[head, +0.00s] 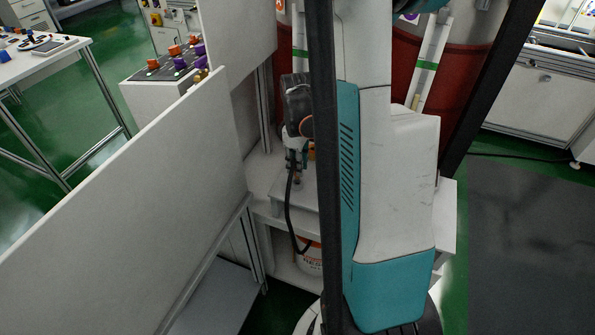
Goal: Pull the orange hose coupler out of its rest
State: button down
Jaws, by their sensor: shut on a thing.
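My gripper (295,163) points down over a small pale stand (296,194), left of the dark upright post. Its fingers are shut on the orange hose coupler (297,180), of which only a small orange-brown bit shows at the fingertips. A black hose (289,215) hangs from there and curves down past the stand's front edge. The coupler's rest is mostly hidden by the gripper and hose, so I cannot tell whether the coupler still sits in it.
A dark post (324,200) stands close right of the gripper. A pale panel (130,210) fills the left foreground. A red drum (388,70) stands behind. Another orange part (311,150) shows beside the gripper.

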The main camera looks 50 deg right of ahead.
jog(key=shift+r, duration=0.15)
jog(key=shift+r+p, duration=0.95)
jog(key=shift+r, duration=0.3)
jog(key=shift+r, duration=0.2)
notch_tip(320, 180, up, 7)
jog(key=p, duration=0.5)
jog(key=shift+f, duration=0.2)
